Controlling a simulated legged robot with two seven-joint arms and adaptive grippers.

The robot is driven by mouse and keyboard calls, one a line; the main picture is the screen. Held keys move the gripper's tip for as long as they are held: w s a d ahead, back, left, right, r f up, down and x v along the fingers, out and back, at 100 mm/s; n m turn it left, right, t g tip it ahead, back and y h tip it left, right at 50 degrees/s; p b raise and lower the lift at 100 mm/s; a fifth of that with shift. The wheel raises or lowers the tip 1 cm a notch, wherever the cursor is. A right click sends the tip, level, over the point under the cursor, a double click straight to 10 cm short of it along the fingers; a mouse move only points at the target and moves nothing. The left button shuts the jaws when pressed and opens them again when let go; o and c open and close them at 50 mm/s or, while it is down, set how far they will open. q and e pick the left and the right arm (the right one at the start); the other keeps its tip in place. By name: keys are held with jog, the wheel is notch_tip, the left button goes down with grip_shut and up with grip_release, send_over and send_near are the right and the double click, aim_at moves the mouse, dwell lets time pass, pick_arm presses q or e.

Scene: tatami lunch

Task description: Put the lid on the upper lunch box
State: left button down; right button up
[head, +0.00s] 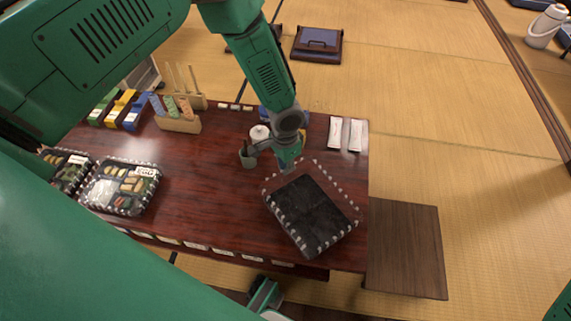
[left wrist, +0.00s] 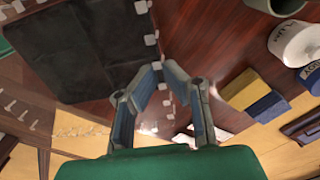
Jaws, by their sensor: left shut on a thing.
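A clear lid (head: 336,190) with white tabs along its rim shows over the right end of the table. A dark panel (head: 309,212) shows through or within it; I cannot tell if it is part of the lid. My left gripper (head: 289,166) is shut on the lid's far edge. In the left wrist view, the fingertips (left wrist: 158,74) close at the tabbed edge beside the dark panel (left wrist: 85,45). Two filled lunch boxes stand at the table's left: a nearer one (head: 121,188) and one partly hidden by my arm (head: 70,170).
The dark red table (head: 205,185) is clear between the boxes and the lid. A cup (head: 248,160), a white-topped jar (head: 260,133), wooden holders (head: 178,122) and white packets (head: 345,133) line its far side. A wooden bench (head: 407,245) stands at right.

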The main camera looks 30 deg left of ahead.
pick_arm(q)
notch_tip(320, 180, down, 2)
jog(key=shift+f+b, duration=0.1)
jog(key=shift+b, duration=0.65)
jog(key=shift+f+b, duration=0.65)
jog(key=shift+f, duration=0.35)
jog(key=shift+s+r+p, duration=0.15)
jog(key=shift+r+p, duration=0.1)
jog(key=shift+p, duration=0.15)
jog(key=shift+f+b, duration=0.55)
jog(key=shift+f, duration=0.55)
dwell(1.1)
dwell(0.4)
jog(key=c, duration=1)
grip_release()
jog(key=shift+c, duration=0.2)
jog(key=shift+r, duration=0.1)
